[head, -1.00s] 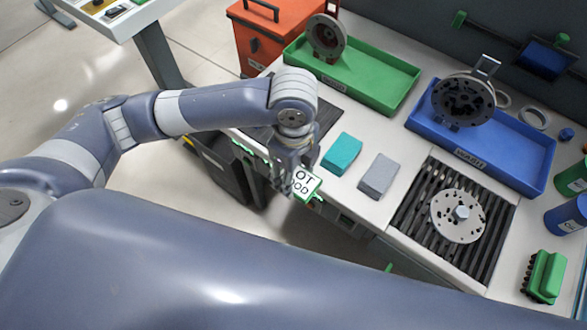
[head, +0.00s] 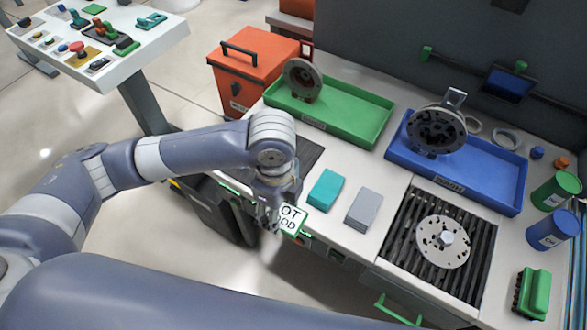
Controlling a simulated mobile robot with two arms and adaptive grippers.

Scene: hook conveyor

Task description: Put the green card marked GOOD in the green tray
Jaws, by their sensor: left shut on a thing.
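My left gripper (head: 270,208) points down at the front edge of the bench, shut on a white card with a green edge (head: 291,220). The card's visible letters read "OT" over "OD"; the gripper hides the rest. The green tray (head: 350,118) lies at the back left of the bench, beyond the gripper. A grey round metal part (head: 302,79) stands at its left end. My right gripper is not in view.
A teal block (head: 325,189) and a grey block (head: 363,208) lie right of the card. A blue tray (head: 490,190) holds a dark flanged part (head: 437,130). A slotted grate (head: 398,240) bears a metal disc (head: 442,242). An orange bin (head: 240,75) stands left of the green tray.

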